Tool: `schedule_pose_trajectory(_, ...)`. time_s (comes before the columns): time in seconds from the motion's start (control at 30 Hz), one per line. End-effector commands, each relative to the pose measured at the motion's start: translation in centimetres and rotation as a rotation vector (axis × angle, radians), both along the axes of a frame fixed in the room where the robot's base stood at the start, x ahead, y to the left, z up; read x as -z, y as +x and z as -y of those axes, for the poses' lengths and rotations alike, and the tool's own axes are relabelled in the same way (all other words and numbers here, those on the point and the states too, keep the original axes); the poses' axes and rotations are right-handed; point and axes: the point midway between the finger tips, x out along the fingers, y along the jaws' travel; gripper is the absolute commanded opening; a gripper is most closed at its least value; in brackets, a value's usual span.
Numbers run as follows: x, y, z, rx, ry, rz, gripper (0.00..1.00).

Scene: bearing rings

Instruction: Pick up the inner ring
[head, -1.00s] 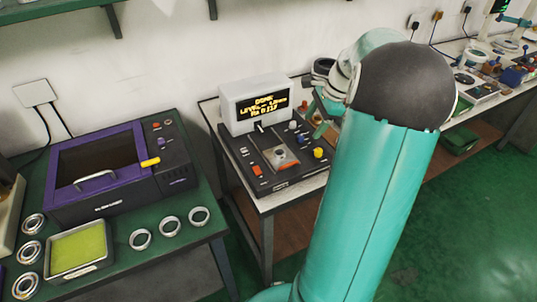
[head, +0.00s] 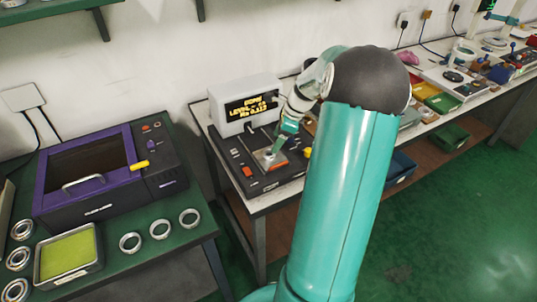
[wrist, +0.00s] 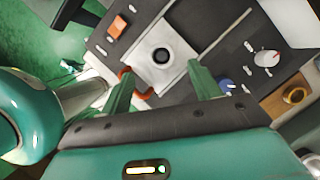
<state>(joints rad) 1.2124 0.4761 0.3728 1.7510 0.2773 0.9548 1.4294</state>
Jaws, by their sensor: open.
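A small dark ring (wrist: 162,56), seemingly the inner ring, stands on the pale metal plate (wrist: 142,62) of the tester in the wrist view. In the head view my gripper (head: 283,146) is over this plate (head: 264,165), and the ring is hard to make out there. In the wrist view my gripper (wrist: 160,80) has its two green fingers spread wide, with nothing between them. The ring lies ahead of the fingertips, roughly centred between them, and no contact shows.
The tester's display box (head: 243,105) stands close behind the plate. Knobs and an orange switch (wrist: 117,27) surround it. A green table at left holds a purple-framed oven (head: 90,170), a green-filled tray (head: 68,257) and several loose rings (head: 160,229).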

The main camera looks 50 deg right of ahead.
Motion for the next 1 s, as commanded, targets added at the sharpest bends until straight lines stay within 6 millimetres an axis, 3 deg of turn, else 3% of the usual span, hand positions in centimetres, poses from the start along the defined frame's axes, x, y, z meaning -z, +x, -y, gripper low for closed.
schedule_pose_trajectory(0.17, 1.2, 0.4, -0.2, 0.000, 0.001, 0.001, 0.63)
schedule_pose_trajectory(0.43, 4.9, 1.6, -1.0, -0.003, 0.001, 0.000, 0.63)
schedule_pose_trajectory(0.73, 5.4, 1.7, -1.1, -0.003, -0.003, 0.001, 0.63)
schedule_pose_trajectory(1.0, 5.3, 1.7, -1.1, -0.002, -0.002, 0.001, 0.13)
